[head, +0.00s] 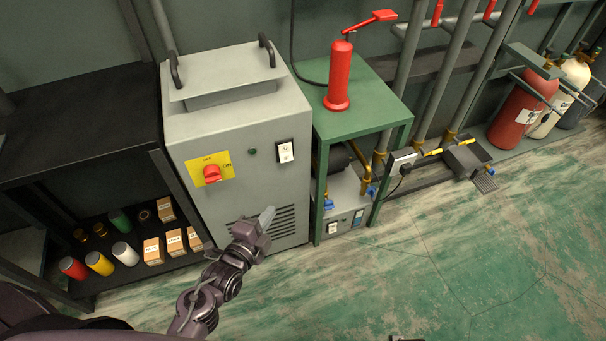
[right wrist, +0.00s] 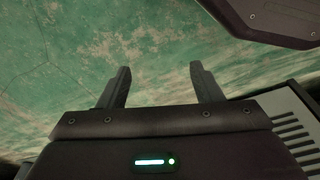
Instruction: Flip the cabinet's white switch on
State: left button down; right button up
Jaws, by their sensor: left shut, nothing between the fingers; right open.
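The grey cabinet (head: 240,180) stands left of centre in the head view. Its white switch (head: 286,152) sits in a black frame on the upper right of the front face; its on or off position is too small to tell. A red rotary knob (head: 211,174) on a yellow plate is on the left of the same face. My left gripper (head: 267,216) is shut and empty, in front of the cabinet's lower vent, below the white switch and apart from it. My right gripper (right wrist: 160,88) is open and empty above the floor in the right wrist view.
A green table (head: 366,98) with a red cylinder (head: 340,78) stands right of the cabinet. A dark shelf (head: 75,130) with cans and small boxes is on the left. Gas bottles (head: 522,110) stand at far right. The green floor (head: 450,240) is clear.

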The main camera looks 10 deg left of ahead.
pick_arm(q)
jog(key=r, duration=0.1)
jog(key=w+r+m, duration=0.1)
jog(key=r, duration=0.1)
jog(key=shift+d+r+m+t, duration=0.2)
jog(key=shift+m+t, duration=0.1)
jog(key=shift+t, duration=0.1)
pick_arm(e)
jog(key=shift+w+d+r, duration=0.15)
jog(key=shift+w+r, duration=0.1)
jog(key=shift+r, duration=0.05)
pick_arm(q)
jog(key=shift+w, duration=0.15)
jog(key=b, duration=0.2)
send_near(291, 159)
jog(key=w+d, duration=0.3)
jog(key=shift+w+a+f, duration=0.15)
jog(key=shift+w+a, duration=0.4)
jog(key=shift+w, duration=0.1)
jog(key=shift+w+a+f, duration=0.15)
jog(key=shift+w+a, duration=0.35)
jog(key=shift+w, duration=0.2)
pick_arm(e)
jog(key=shift+w+a+r, duration=0.2)
jog(key=shift+r, duration=0.45)
jog(key=shift+w+a+r, duration=0.15)
jog(key=shift+w+r, duration=0.05)
jog(key=shift+r, duration=0.4)
jog(key=shift+w+a+r, duration=0.2)
jog(key=shift+r, duration=0.45)
